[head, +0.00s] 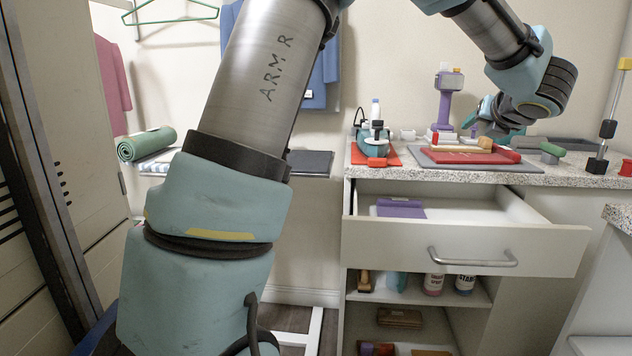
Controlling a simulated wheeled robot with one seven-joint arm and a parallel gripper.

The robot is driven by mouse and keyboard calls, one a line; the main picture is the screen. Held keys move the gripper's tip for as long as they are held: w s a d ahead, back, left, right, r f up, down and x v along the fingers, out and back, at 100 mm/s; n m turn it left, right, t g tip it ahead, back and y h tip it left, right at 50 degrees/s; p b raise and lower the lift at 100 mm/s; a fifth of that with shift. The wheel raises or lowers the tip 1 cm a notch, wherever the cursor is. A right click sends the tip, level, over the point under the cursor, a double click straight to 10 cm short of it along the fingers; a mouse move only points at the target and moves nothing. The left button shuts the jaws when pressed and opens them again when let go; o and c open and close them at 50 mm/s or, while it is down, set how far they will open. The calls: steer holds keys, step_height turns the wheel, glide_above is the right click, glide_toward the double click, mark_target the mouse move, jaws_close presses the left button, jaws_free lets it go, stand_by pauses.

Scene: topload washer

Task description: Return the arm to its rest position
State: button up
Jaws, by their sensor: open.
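My arm rises large through the left and middle of the head view and bends over the top to the right. Its end, my gripper (488,118), hangs above the back of the speckled counter (580,178), just right of a purple-and-white upright device (447,100). The gripper is open, and I see nothing held in it. Its fingers are small and partly hidden by the wrist, so their exact gap to the counter objects is unclear.
Below the counter a drawer (450,245) stands open, with a purple folded item (400,208) inside. A red tray (460,156) and a teal tool (375,140) lie on the counter. A tall panel (60,150) stands left. A rolled green mat (146,144) lies on a shelf.

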steer(key=w+a+f+m+g+h, duration=0.15)
steer(key=a+f+m, duration=0.25)
steer(key=a+m, duration=0.5)
steer(key=w+a+f+m+g, duration=0.1)
steer(key=w+a+f+m, duration=0.3)
steer(key=a+m, duration=0.5)
steer(key=s+a+f+m+g+y, duration=0.2)
steer(key=s+a+f+m+g, duration=0.2)
steer(key=s+a+f+m, duration=0.5)
steer(key=s+a+f+m+g+y, duration=0.2)
steer(key=s+a+f+m+g, duration=0.3)
steer(key=s+a, duration=0.85)
step_height(320, 180, up, 13)
steer(key=w+a+p, duration=0.1)
steer(key=w+p, duration=0.1)
steer(key=p, duration=1.1)
steer(key=shift+a, duration=0.3)
steer(key=shift+c, duration=0.3)
